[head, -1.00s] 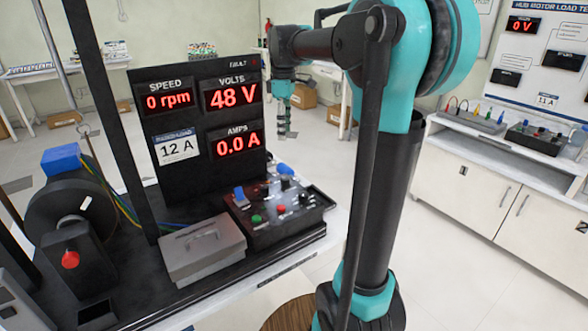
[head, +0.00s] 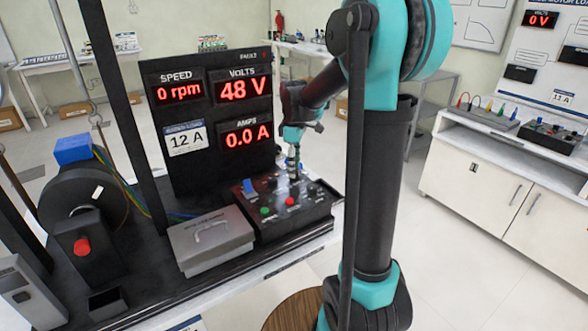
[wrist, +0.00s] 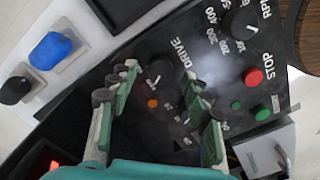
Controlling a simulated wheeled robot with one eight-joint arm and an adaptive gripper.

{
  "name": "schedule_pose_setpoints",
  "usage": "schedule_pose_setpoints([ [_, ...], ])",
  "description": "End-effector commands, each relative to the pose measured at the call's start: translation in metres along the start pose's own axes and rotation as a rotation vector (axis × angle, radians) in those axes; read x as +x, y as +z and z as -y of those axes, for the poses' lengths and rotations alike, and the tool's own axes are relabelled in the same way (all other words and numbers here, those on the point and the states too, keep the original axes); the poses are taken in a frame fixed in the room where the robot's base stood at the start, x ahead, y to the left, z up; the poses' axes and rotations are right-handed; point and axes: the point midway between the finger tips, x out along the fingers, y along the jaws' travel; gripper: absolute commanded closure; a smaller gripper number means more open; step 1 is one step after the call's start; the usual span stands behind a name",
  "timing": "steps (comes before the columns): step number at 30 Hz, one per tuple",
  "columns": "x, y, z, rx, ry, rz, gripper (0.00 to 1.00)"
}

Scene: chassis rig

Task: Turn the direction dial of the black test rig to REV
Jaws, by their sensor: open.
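The black test rig (head: 215,165) has a sloped control box (head: 300,222) at its front right. My gripper (head: 294,172) points down just over this box. In the wrist view, my gripper (wrist: 160,112) is open, with its green-padded fingers on either side of a black dial (wrist: 156,75). The dial lies between the fingers, near the word DRIVE and a small orange lamp (wrist: 152,103). I cannot see contact with it. Small markings by the dial are too blurred to read, so I cannot tell its setting or whether REV is marked there.
An RPM dial (wrist: 240,20), red STOP button (wrist: 254,77) and green button (wrist: 262,113) sit on the same panel. A blue knob (wrist: 50,50) and black knob (wrist: 14,90) stand beyond it. A grey lidded box (head: 211,240) is beside the control box. SPEED reads 0 rpm.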

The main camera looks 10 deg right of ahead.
Motion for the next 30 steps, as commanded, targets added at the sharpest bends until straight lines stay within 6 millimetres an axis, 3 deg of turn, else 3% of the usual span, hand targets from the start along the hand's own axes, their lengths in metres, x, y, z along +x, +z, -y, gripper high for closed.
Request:
schedule_pose_setpoints([
  [4, 0.0103, 0.0001, 0.0002, 0.000, 0.000, 0.000, 0.51],
  [14, 0.0127, 0.0001, 0.0003, 0.000, 0.000, 0.000, 0.52],
  [25, 0.0125, 0.0001, 0.0003, 0.000, 0.000, 0.000, 0.98],
  [30, 0.0124, 0.0001, 0.0003, 0.005, 0.000, 0.000, 1.00],
])
